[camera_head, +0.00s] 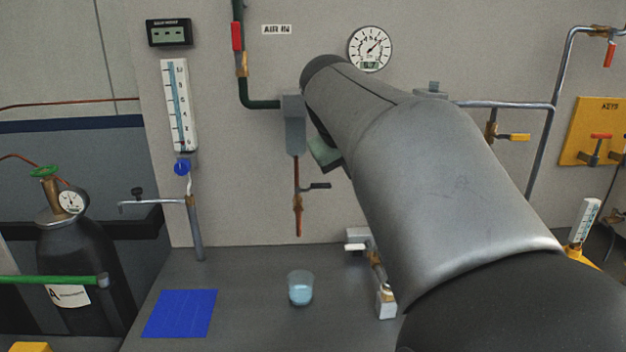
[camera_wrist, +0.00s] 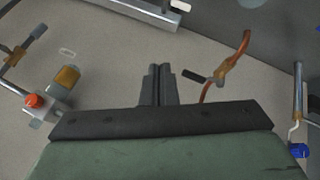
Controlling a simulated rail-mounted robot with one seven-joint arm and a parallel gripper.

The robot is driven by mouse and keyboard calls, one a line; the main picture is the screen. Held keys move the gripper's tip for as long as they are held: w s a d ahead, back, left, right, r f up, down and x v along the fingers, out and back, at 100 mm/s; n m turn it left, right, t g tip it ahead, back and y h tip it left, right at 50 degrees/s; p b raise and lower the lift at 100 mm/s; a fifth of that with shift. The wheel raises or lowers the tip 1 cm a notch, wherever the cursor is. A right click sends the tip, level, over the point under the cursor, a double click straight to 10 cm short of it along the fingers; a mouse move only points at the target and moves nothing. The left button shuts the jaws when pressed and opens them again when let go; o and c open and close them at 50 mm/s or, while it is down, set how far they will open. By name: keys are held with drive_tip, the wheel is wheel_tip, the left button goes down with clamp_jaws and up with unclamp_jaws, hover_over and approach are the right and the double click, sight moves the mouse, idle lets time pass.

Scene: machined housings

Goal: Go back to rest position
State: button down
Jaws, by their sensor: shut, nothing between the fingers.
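My gripper (camera_wrist: 158,84) shows in the wrist view with its two dark fingers pressed together and nothing between them. It points toward the grey wall panel, with a copper-coloured pipe and a black-handled valve (camera_wrist: 218,74) to its right. In the head view my arm reaches up across the right half of the picture toward the wall. Only a green part of the gripper's body shows below the arm's far end; the fingers are hidden there.
A clear cup of bluish liquid (camera_head: 300,288) stands on the dark bench (camera_head: 250,310), right of a blue mat (camera_head: 180,313). A valve fitting (camera_head: 378,275) stands close to my arm. A round gauge (camera_head: 370,48) is on the wall; a dark gas cylinder (camera_head: 84,255) stands left.

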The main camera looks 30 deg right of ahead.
drive_tip(key=shift+s+r, duration=0.25)
drive_tip(key=shift+r, duration=0.1)
idle(0.3)
